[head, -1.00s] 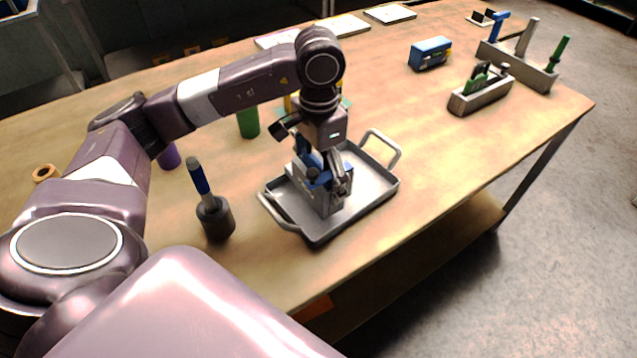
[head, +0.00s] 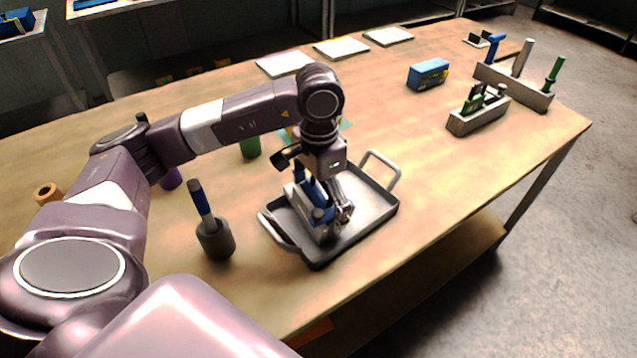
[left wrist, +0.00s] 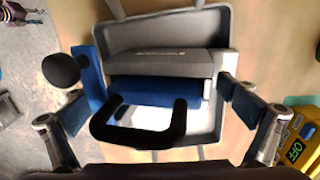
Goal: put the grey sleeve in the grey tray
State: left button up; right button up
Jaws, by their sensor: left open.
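The grey sleeve (head: 313,222), a box-like block with a blue part and a black knob, is inside the grey tray (head: 372,207). The tray has a raised rim and two loop handles. In the left wrist view, the sleeve (left wrist: 165,62) shows its lettered grey face, with the tray's rim (left wrist: 222,22) around it. My left gripper (head: 328,204) is over the tray at the sleeve. In the left wrist view, its fingers (left wrist: 150,103) are spread wide on either side of the sleeve, with gaps. The sleeve's underside is hidden. My right gripper is not in view.
A dark cup with a blue-handled tool (head: 216,238) stands left of the tray. A green cylinder (head: 250,147) is behind my arm. A yellow device (left wrist: 297,150) shows beside the gripper. A blue box (head: 428,74) and tool racks (head: 480,115) stand right. The table's front edge is close.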

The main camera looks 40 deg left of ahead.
pick_arm(q)
notch_tip(320, 180, up, 11)
jog(key=shift+f+b, duration=0.2)
jog(key=shift+b, duration=0.15)
jog(key=shift+d, duration=0.1)
dwell(0.5)
